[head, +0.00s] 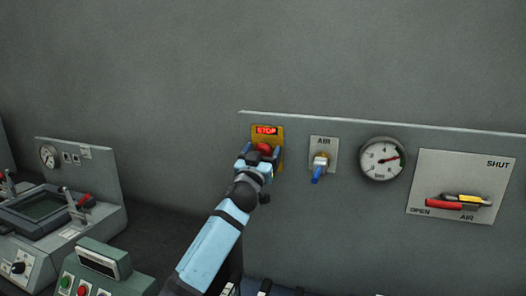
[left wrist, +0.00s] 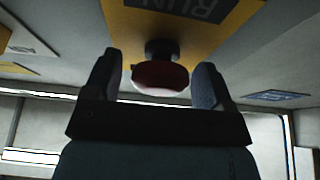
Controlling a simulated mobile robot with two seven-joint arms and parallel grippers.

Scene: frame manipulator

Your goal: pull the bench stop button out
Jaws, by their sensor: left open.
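The bench stop button is a red mushroom head (head: 264,148) on a yellow plate (head: 276,133) with a lit red STOP sign (head: 267,130) above it, on the grey upright panel. In the left wrist view the red head (left wrist: 160,77) stands on a dark stem in front of the yellow plate (left wrist: 125,30), which bears a dark label reading RUN. My left gripper (head: 262,155) is at the button, and it also shows in the left wrist view (left wrist: 155,80). Its fingers are open, one on each side of the red head, with gaps visible. My right gripper is not in view.
Right of the button on the panel (head: 345,215) are a blue-handled AIR valve (head: 318,170), a round gauge (head: 383,159) and a red-handled AIR lever (head: 450,203) on a plate marked OPEN and SHUT. Left are a console with a screen (head: 40,207) and a green button box (head: 95,270).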

